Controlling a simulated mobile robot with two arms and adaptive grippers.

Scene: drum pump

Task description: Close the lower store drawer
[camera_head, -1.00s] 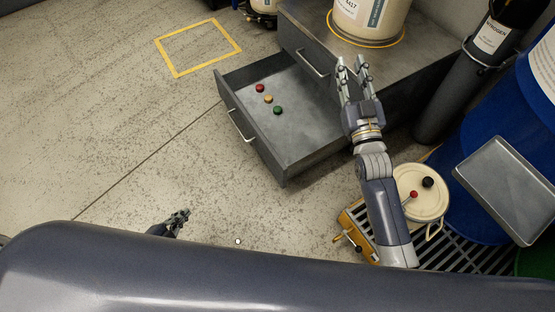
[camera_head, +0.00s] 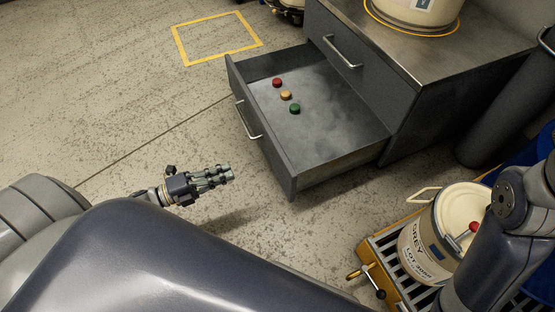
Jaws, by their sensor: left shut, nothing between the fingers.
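The lower store drawer (camera_head: 281,158) is pulled well out of the grey cabinet (camera_head: 425,85). Its silver bar handle (camera_head: 247,121) is on its front, which faces left. Inside it lie a red (camera_head: 277,83), a yellow (camera_head: 286,95) and a green (camera_head: 294,109) small round piece. The upper drawer (camera_head: 350,62) is shut. My left gripper (camera_head: 228,174) is shut and empty, over the floor in front of the drawer and apart from its front panel and handle. My right gripper is out of view; only part of that arm shows at the right edge.
A cream pail (camera_head: 415,250) with a red knob stands on a yellow-edged grating (camera_head: 376,253) at lower right. A drum (camera_head: 415,10) stands on the cabinet. A dark cylinder (camera_head: 498,120) is right of the cabinet. Floor left of the drawer is clear, with a yellow taped square (camera_head: 218,60).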

